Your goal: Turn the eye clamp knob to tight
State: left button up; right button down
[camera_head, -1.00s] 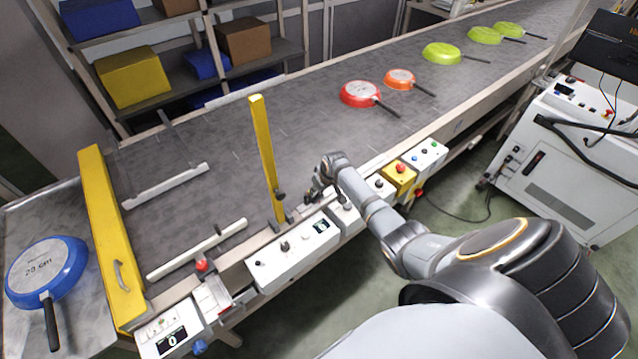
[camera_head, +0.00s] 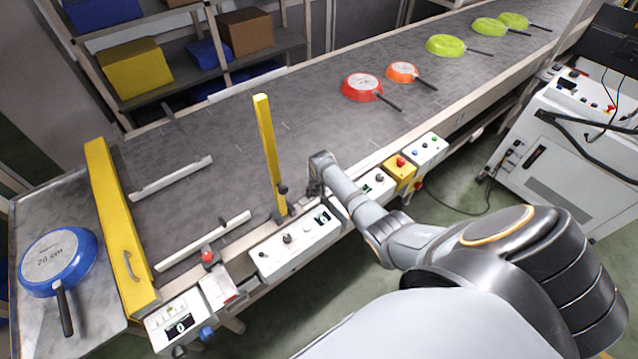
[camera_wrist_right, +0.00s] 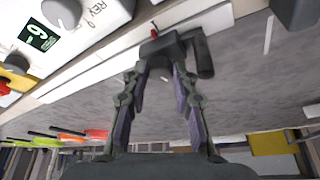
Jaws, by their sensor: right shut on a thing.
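My right gripper (camera_wrist_right: 161,62) has its two fingertips closed against a dark block with a short black lever, which looks like the eye clamp knob (camera_wrist_right: 203,55), at the conveyor's near edge. The fingers are apart along their length and converge at this dark part. In the head view my right gripper (camera_head: 314,190) is at the near rail, just right of the yellow post (camera_head: 268,150), and its wrist hides most of the fingers and the knob. I cannot read any tight marking. My left gripper is not in view.
Control boxes line the near rail, including a white panel (camera_head: 290,248) and a yellow box with a red button (camera_head: 400,172). Red (camera_head: 361,87), orange (camera_head: 402,72) and green pans lie upside down farther along the belt. A blue pan (camera_head: 58,262) lies at left.

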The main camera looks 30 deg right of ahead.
jog(key=c, duration=1.1)
grip_release()
jog(key=shift+o, duration=0.2)
jog(key=v, duration=0.8)
jog(key=shift+s, duration=0.1)
